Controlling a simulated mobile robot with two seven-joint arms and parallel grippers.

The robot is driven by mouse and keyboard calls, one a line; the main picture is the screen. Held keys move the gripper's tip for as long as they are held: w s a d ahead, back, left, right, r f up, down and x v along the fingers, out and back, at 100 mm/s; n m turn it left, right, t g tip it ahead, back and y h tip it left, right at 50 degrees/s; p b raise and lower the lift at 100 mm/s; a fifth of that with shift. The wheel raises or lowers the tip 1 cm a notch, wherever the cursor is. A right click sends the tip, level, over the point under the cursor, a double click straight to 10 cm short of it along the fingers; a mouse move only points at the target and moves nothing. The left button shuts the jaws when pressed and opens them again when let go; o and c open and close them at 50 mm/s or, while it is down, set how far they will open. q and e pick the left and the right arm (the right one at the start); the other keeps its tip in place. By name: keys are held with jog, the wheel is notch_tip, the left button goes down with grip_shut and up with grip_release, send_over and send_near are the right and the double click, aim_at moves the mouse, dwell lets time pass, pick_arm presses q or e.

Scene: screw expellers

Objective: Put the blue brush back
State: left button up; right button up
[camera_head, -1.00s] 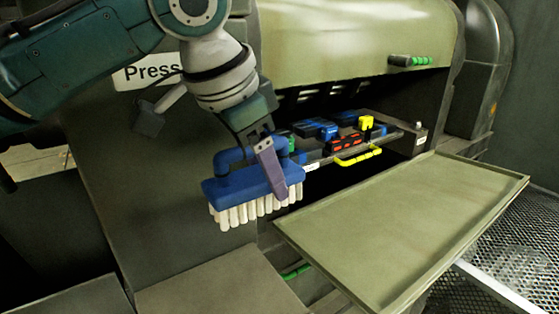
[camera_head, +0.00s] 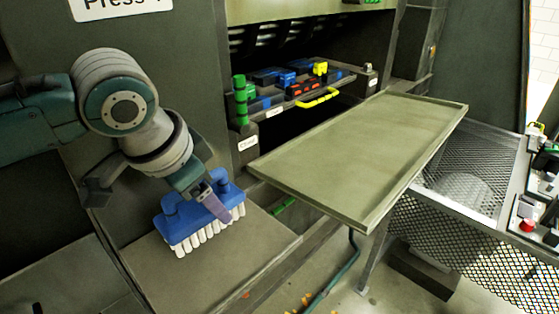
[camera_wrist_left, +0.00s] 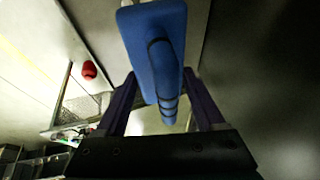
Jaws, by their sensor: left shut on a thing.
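The blue brush (camera_head: 200,212) has a blue block, a blue handle and white bristles pointing down. My left gripper (camera_head: 214,205) is shut on its handle. The brush is at or just above the flat grey-green ledge (camera_head: 258,232) at the lower left of the press; I cannot tell if the bristles touch it. In the left wrist view the blue brush (camera_wrist_left: 160,50) lies between the two purple fingers of my left gripper (camera_wrist_left: 160,105). My right gripper is not in view.
An olive tray (camera_head: 360,150) juts out to the right of the brush. Behind it, a shelf holds blue, red and yellow parts (camera_head: 300,85) and a green handle (camera_head: 240,100).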

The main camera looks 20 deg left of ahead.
aim_at(211, 219)
pick_arm(q)
jog(key=shift+f+b, duration=0.35)
jog(key=shift+f, duration=1.85)
jog(key=o, duration=1.4)
jog(key=shift+f, duration=0.1)
jog(key=shift+o, duration=0.2)
